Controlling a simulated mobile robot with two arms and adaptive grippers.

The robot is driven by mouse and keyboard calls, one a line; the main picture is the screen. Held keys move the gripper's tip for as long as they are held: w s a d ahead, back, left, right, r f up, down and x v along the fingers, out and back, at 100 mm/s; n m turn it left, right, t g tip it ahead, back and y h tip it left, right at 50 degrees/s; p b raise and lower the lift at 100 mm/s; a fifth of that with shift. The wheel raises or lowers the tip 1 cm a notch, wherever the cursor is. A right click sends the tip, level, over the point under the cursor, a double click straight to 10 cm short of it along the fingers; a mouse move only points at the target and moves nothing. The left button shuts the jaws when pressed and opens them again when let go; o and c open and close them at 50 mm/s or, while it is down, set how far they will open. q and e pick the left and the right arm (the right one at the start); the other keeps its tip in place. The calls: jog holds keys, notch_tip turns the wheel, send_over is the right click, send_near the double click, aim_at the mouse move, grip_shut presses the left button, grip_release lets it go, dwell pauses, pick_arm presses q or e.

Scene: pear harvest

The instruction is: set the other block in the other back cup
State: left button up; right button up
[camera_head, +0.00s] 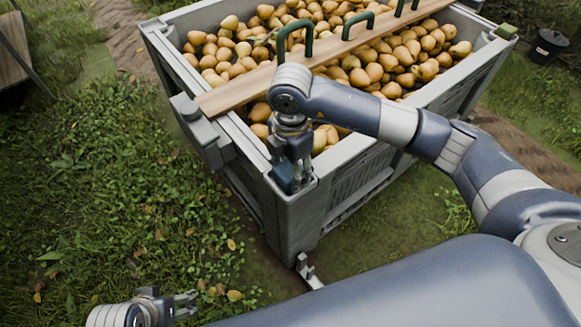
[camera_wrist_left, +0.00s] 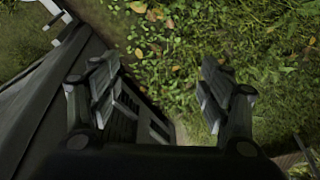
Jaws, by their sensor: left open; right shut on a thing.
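My right gripper (camera_head: 291,177) points down at the near corner of the grey bin (camera_head: 352,181). It is shut on a dark blue-green block (camera_head: 284,178), which is mostly hidden by the fingers. The block is at the corner's top; I cannot tell whether it is seated in the cup there. A green block (camera_head: 507,31) sits on the bin's right corner; its cup is hard to make out. My left gripper (camera_head: 190,304) is low at the bottom left, in front of the bin. It is open and empty, with its fingers apart in the left wrist view (camera_wrist_left: 158,88).
The bin is full of pears (camera_head: 375,72). A wooden board (camera_head: 237,92) with several green handles lies across it. A grey bracket (camera_head: 203,132) juts from the left wall. A pale metal piece (camera_head: 308,270) stands near the bin's foot. Grass (camera_head: 105,210) at left is open.

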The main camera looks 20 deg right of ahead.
jog(key=shift+f, duration=0.25)
jog(key=shift+c, duration=0.2)
jog(key=shift+s+f, duration=0.2)
jog(key=o, duration=1.1)
jog(key=shift+f, duration=0.1)
jog(key=shift+c, duration=0.2)
pick_arm(q)
jog(key=shift+s+r, duration=0.4)
jog(key=shift+r, duration=0.2)
pick_arm(e)
jog(key=shift+w, duration=0.1)
pick_arm(q)
jog(key=shift+w+r, duration=0.15)
jog(key=shift+w, duration=0.05)
pick_arm(e)
jog(key=shift+w+r, duration=0.1)
jog(key=shift+r, duration=0.15)
